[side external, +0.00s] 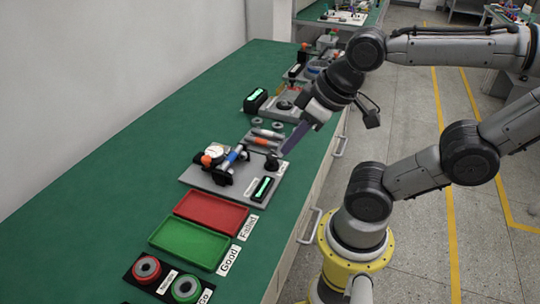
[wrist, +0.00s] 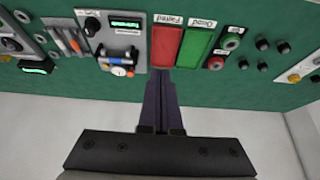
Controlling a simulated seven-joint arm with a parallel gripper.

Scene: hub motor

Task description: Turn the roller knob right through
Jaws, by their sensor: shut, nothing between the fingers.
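A black round knob (side external: 272,163), which looks like the roller knob, sits at the right edge of a grey base plate (side external: 205,181). It also shows at the upper left in the wrist view (wrist: 92,25). The plate carries a roller fixture (side external: 228,160) with blue and orange parts and a white dial. My gripper (side external: 285,152) is shut and empty, its dark slim fingers tilted down. In the side view the tips appear close to the knob, but in the wrist view the fingertips (wrist: 160,74) are well apart from it.
A small display box (side external: 263,188) with a green screen stands beside the knob. A red tray (side external: 187,206) and a green tray (side external: 165,237) lie toward the front. Rings in black holders are at the near end. More fixtures stand farther back. The bench's left side is clear.

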